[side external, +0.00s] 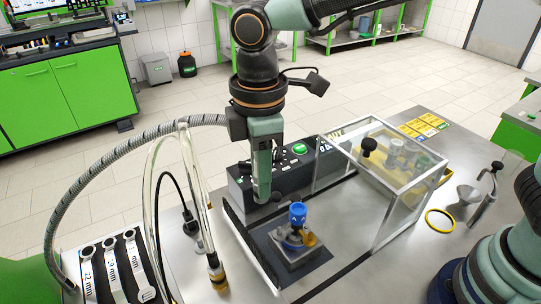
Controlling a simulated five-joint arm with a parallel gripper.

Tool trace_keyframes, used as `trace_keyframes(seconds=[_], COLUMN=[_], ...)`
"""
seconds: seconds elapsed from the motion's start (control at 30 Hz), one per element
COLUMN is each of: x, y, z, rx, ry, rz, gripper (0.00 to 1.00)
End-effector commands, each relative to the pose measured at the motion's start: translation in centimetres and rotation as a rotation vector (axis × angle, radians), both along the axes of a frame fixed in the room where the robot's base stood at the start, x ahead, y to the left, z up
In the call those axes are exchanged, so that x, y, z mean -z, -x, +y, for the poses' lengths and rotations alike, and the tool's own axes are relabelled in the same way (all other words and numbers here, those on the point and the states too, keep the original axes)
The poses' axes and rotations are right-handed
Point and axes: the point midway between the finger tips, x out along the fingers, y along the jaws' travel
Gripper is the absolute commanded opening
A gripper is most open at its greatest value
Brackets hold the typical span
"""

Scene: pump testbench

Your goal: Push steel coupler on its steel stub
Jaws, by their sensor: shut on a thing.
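My gripper (262,190) points down, left of and slightly behind the small pump. It is shut on the steel coupler, which its jaws almost wholly hide. A ribbed steel-grey hose (110,155) arcs up from the lower left and ends behind my gripper's upper part. The pump (298,214) has a blue top and a brass-coloured port (310,240) on a grey base plate. A small grey piece (277,197) shows between the jaw tips and the blue top. I cannot tell whether it is the steel stub, or whether coupler and stub touch.
A clear guard (405,215) stands open right of the pump. A control box (300,165) with a green button is behind. A clear hose with a brass-and-black coupler (216,272) and a thin black hose with a grey coupler (191,232) hang left. A wrench tray (120,265) is lower left.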

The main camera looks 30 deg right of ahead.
Motion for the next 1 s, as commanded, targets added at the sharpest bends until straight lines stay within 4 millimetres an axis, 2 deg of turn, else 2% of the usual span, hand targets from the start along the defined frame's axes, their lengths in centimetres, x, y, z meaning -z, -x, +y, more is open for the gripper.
trace_keyframes(seconds=[0.1, 0.3, 0.73, 1.0], x=[1.3, 2.4, 5.6, 6.6], y=[0.9, 1.6, 1.7, 1.6], z=[-1.5, -2.6, -2.6, -2.6], rx=[0.003, 0.0, 0.001, 0.001], ry=[0.001, 0.001, 0.003, 0.001], rz=[0.0, 0.0, 0.004, 0.001], gripper=[0.0, 0.0, 0.0, 0.0])
